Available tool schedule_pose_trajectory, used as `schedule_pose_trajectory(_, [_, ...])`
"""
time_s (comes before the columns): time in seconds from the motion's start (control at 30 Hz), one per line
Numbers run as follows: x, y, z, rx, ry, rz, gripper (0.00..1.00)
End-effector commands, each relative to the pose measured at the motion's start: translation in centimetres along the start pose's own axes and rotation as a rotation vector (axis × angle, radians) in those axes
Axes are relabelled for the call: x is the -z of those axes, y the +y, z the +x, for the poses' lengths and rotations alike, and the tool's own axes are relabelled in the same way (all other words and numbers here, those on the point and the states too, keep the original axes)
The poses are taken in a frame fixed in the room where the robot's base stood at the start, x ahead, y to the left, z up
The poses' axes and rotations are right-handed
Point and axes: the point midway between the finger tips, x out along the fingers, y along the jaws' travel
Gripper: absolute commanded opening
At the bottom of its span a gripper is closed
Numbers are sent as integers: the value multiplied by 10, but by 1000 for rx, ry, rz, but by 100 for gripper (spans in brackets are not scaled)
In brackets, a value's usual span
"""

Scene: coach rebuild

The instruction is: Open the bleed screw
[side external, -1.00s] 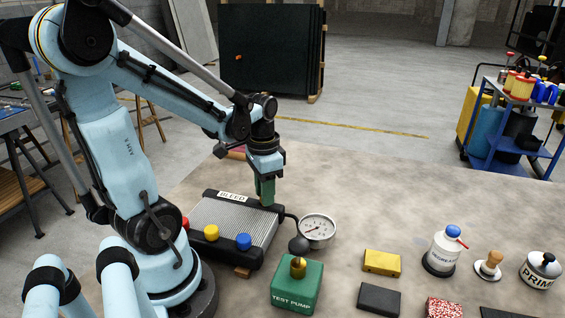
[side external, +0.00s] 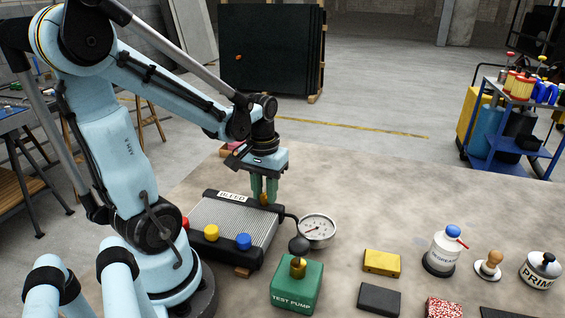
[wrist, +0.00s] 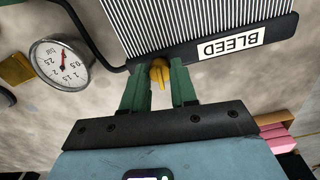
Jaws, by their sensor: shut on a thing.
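The bleed screw (wrist: 158,72) is a small yellow winged screw at the edge of the ribbed radiator block, beside the white BLEED label (wrist: 231,44). My gripper (wrist: 158,82) has its two green fingers on either side of the screw and is shut on it. In the side view my gripper (side external: 264,200) points down at the block's far right corner, and a bit of the yellow screw shows between the fingers. The block (side external: 235,222) has red, yellow and blue caps along its near side. The pressure gauge (side external: 317,229) is joined to it by a black hose.
A yellow block (side external: 381,263), a dark block (side external: 378,299), a degreaser bottle (side external: 443,250) and a primer tin (side external: 540,270) stand farther right. The table behind the gauge is clear.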

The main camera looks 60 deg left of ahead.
Motion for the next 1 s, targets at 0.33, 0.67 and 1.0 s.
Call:
schedule_pose_trajectory(0.33, [0,0,0,-1,0,-21,0])
schedule_pose_trajectory(0.67, [0,0,0,-1,0,-20,49])
schedule_pose_trajectory(1.0, [0,0,-1,0,0,-20,53])
